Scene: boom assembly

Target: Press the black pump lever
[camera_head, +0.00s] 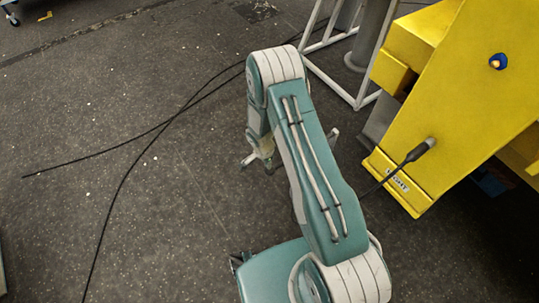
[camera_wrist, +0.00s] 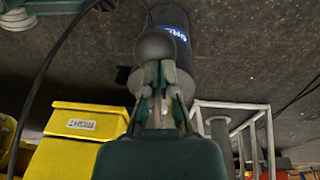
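My gripper (camera_wrist: 159,68) points up the wrist view, its two fingers converging with their tips close together. Just beyond the tips is a rounded black end (camera_wrist: 155,45) on a dark cylindrical body (camera_wrist: 169,17) with blue-and-white lettering; I cannot tell whether the fingertips touch it. I cannot tell for certain which part is the pump lever. In the head view, my gripper (camera_head: 262,161) is partly hidden behind my green arm, and the dark body does not show clearly.
A yellow structure (camera_head: 455,110) stands at the right, with a black cable connector (camera_head: 421,150) on it. Its labelled yellow box (camera_wrist: 88,120) shows in the wrist view. A white tubular frame (camera_head: 330,75) stands behind. Black cables (camera_head: 128,160) cross the otherwise open floor at the left.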

